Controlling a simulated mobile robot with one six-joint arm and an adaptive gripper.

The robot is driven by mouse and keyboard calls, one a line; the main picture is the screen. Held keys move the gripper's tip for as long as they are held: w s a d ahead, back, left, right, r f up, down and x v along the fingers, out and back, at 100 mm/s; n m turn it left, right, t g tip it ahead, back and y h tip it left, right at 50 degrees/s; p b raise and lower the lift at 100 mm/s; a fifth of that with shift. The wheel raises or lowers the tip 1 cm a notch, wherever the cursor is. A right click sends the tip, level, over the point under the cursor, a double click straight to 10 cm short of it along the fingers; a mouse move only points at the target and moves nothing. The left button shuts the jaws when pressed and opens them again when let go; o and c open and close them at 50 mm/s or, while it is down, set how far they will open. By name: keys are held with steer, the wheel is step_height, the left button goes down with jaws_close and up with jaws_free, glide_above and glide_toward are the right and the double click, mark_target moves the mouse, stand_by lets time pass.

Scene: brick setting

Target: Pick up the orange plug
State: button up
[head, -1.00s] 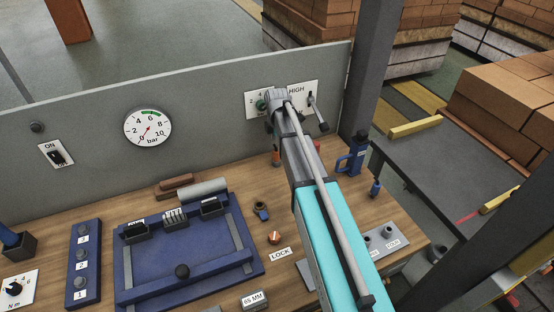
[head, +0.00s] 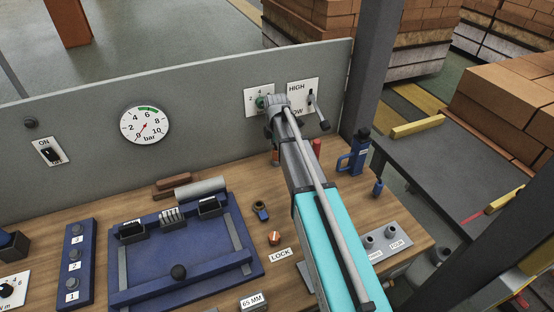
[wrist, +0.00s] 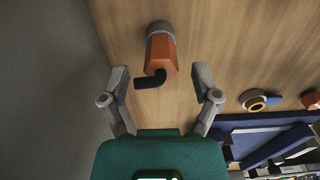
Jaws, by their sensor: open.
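The orange plug (wrist: 161,54) is a faceted orange body with a grey round end and a black bent piece at its near end. In the wrist view it is at the upper middle, over the wooden bench. My gripper (wrist: 161,76) is open, with one finger on each side of the plug's near end and a gap on both sides. In the head view a small orange part (head: 275,157), which looks like the plug, shows beside my arm. My arm hides most of that spot and the fingers there.
A grey panel (head: 215,122) with a gauge and switches stands behind the bench. A red cylinder (head: 316,147) and a blue bottle jack (head: 356,155) stand right of my arm.

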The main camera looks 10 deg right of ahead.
steer(key=shift+f+b, duration=0.7)
steer(key=shift+f, duration=0.3)
jaws_close()
